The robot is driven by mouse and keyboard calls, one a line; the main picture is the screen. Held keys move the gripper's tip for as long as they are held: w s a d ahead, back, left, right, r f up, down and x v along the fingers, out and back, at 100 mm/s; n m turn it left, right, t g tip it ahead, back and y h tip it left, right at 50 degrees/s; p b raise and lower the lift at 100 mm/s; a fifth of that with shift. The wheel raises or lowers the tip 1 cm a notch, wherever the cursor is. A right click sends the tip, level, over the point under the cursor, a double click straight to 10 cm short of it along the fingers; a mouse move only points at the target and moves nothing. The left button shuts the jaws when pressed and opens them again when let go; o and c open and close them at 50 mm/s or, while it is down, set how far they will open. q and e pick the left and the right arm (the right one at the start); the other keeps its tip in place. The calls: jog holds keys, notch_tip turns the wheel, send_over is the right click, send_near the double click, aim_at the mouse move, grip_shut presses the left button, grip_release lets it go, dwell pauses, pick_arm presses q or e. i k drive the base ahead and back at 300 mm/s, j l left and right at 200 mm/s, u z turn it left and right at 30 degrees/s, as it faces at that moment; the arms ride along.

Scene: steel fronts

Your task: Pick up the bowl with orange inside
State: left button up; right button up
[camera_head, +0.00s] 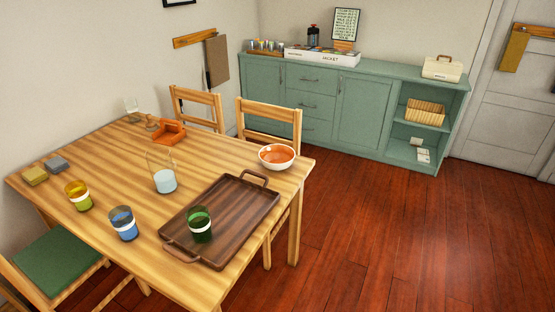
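A bowl (277,157) with a white outside and an orange inside stands upright on the wooden table (110,160), near its far right corner. It looks empty. It sits just beyond the tray's far handle, and a chair back rises behind it. Neither of my grippers shows in the head view.
A dark wooden tray (235,204) with a green glass (200,224) lies in front of the bowl. A blue glass (123,223), a yellow glass (78,195), a pale blue container (164,180) and an orange caddy (168,131) share the table. Red-brown floor (390,240) at right is clear.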

aim_at(276, 157)
jog(key=i+l+u, duration=0.15)
jog(key=l, duration=0.3)
jog(key=i+l+u, duration=0.15)
jog(key=l, duration=0.3)
jog(key=i+l+u, duration=0.1)
jog(key=l, duration=0.25)
jog(key=i+l+u, duration=0.1)
jog(key=l, duration=0.25)
jog(key=i+l+u, duration=0.1)
jog(key=i+l, duration=0.15)
jog(key=i+l+u, duration=0.1)
jog(key=l, duration=0.35)
jog(key=i+l+u, duration=0.15)
jog(key=l, duration=0.25)
